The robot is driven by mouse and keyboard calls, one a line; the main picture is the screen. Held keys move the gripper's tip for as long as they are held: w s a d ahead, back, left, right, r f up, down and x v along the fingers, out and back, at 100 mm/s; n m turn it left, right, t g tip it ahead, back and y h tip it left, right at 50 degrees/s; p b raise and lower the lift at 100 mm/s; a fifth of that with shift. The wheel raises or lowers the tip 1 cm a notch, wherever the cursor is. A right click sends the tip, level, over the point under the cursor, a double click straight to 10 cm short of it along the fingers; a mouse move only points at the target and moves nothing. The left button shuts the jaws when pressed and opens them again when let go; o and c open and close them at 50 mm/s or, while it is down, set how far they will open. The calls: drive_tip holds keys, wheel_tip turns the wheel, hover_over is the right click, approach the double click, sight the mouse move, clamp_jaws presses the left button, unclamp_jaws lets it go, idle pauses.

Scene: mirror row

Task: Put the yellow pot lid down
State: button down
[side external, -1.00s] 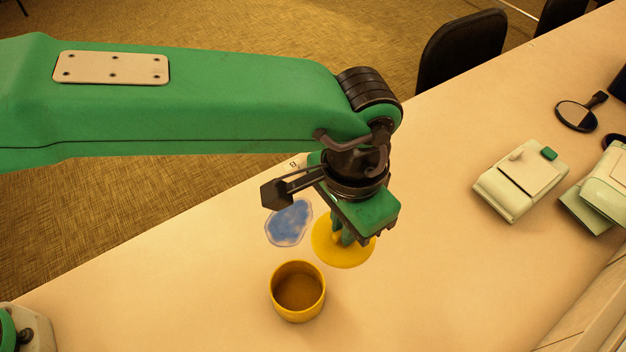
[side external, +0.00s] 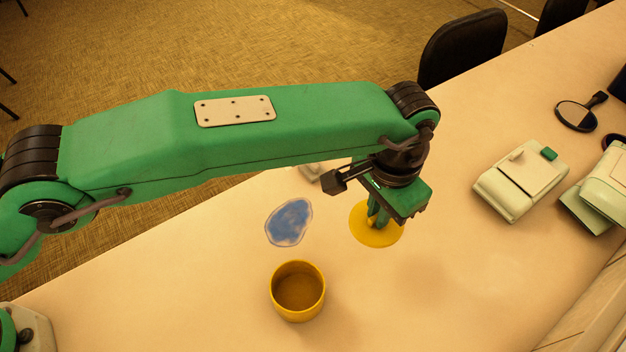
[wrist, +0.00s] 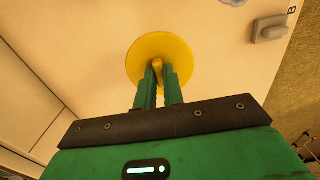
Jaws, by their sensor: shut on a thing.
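The yellow pot lid (side external: 377,235) is a flat round disc with a small knob. My gripper (side external: 376,218) is shut on its knob from above. The lid also shows in the wrist view (wrist: 143,50), with the green fingers (wrist: 158,70) on either side of the knob. I cannot tell for sure whether the lid touches the table or hangs a little above it. The open yellow pot (side external: 298,306) stands on the table to the lower left of the lid, apart from it.
A blue patch with a pale edge (side external: 289,222) lies left of the lid. A pale box with a green button (side external: 520,178) and a hand mirror (side external: 577,115) are at the right. A small grey block (wrist: 269,29) shows in the wrist view. The table right of the pot is clear.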

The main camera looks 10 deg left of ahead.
sight(373, 235)
drive_tip(key=shift+f, duration=3.95)
drive_tip(key=shift+f, duration=0.1)
drive_tip(key=c, duration=1.5)
unclamp_jaws()
wheel_tip(373, 235, up, 12)
drive_tip(key=shift+r, duration=0.1)
